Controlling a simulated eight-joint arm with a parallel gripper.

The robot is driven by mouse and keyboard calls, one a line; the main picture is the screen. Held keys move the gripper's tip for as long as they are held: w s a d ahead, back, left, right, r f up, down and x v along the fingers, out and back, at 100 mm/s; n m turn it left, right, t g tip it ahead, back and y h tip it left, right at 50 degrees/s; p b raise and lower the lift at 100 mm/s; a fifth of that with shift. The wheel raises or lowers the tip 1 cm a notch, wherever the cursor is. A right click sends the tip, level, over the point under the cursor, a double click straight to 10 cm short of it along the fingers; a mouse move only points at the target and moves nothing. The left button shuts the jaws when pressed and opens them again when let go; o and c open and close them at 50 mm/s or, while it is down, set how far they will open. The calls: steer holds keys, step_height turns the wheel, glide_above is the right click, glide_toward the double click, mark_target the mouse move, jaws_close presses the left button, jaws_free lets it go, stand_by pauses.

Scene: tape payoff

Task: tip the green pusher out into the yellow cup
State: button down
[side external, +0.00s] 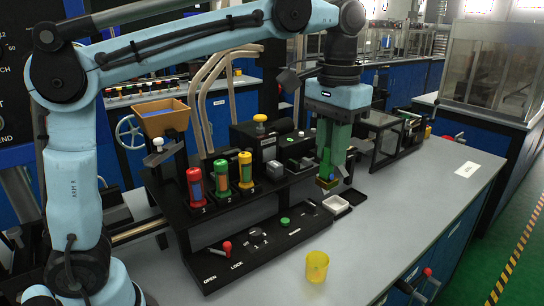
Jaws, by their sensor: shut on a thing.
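The yellow cup (317,268) stands upright on the grey bench top at the front, and I cannot see anything in it. My gripper (330,180) points down above the bench, behind and higher than the cup and apart from it. It is shut on a green piece (325,163) with a yellowish lower end. The fingers also look green, so the piece's outline is hard to make out. I cannot tell whether this is the green pusher or something holding it.
Red (195,187), green (222,178) and yellow (246,170) cylinders stand in a black rack left of my gripper. A black panel (262,240) with a red lever and green button lies before it.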

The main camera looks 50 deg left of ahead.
mark_target(329, 178)
step_height(329, 178, down, 5)
steer(key=shift+f, duration=0.6)
steer(key=s+d+f+t+y, duration=0.2)
steer(key=f+t+y, duration=0.4)
steer(key=f, duration=0.1)
steer(key=s+d+f+t+y, duration=0.2)
steer(key=f+t+y, duration=0.3)
steer(key=f, duration=0.1)
steer(key=shift+s+d+f+t+y, duration=0.15)
steer(key=shift+s+f+t+y, duration=0.05)
steer(key=shift+f+t+y, duration=0.2)
stand_by(1.9)
steer(key=shift+r, duration=2.55)
steer(key=shift+w, duration=0.1)
